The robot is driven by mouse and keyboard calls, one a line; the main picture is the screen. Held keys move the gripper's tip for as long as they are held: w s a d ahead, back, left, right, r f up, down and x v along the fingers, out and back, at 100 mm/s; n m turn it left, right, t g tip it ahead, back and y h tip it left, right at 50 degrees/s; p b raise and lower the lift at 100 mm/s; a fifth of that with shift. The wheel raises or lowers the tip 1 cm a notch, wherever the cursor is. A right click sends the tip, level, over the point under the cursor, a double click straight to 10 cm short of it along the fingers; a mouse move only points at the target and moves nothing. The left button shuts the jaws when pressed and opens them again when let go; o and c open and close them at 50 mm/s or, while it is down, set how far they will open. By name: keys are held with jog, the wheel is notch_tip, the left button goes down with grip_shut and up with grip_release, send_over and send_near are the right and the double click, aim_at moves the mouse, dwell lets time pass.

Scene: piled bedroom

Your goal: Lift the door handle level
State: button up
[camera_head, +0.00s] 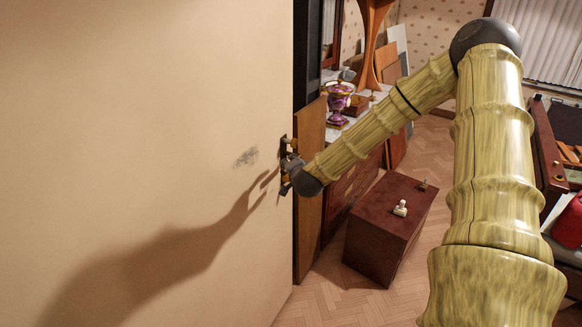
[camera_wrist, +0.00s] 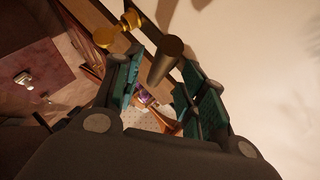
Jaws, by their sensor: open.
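The door (camera_head: 150,130) is a broad cream panel filling the left of the head view. It fills the right side of the wrist view (camera_wrist: 275,70). Its handle shows in the wrist view as a dark rounded bar (camera_wrist: 166,62), beside a brass-coloured knob piece (camera_wrist: 117,30). My gripper (camera_head: 287,166) is at the door's edge in the head view and hides most of the handle there. In the wrist view my gripper (camera_wrist: 163,82) is open, with teal-padded fingers on either side of the dark bar. I cannot tell whether either pad touches it.
A dark red box (camera_head: 385,225) with small pieces on top stands on the wood floor right of the door. Behind it are a drawer chest and a purple-and-gold urn (camera_head: 339,98). A red object (camera_head: 570,222) lies at the far right. Floor (camera_head: 340,300) is clear in front.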

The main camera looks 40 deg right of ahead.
jog(key=v, duration=0.8)
jog(key=shift+s, duration=0.1)
dwell(0.4)
jog(key=s+a+f+n+g+y+b, duration=0.1)
jog(key=s+a+f+n+g+y, duration=0.15)
jog(key=s+a+f+n, duration=0.6)
jog(key=s+a+f+n+g+y+b, duration=0.3)
jog(key=a+f, duration=0.6)
jog(key=f, duration=0.8)
jog(key=s+a+f+n+g, duration=0.2)
jog(key=s+a+f, duration=0.2)
jog(key=s, duration=0.5)
jog(key=s+a+f+n+g, duration=0.2)
jog(key=s+a+f, duration=0.2)
jog(key=s+f, duration=0.2)
jog(key=s+a+f+n+g+b, duration=0.1)
jog(key=s+a+f, duration=0.3)
jog(key=s, duration=0.7)
jog(key=shift+s+f+n+g, duration=0.35)
jog(key=shift+f+n+g, duration=0.35)
jog(key=shift+f, duration=0.2)
jog(key=shift+c, duration=0.4)
jog(key=shift+c, duration=0.3)
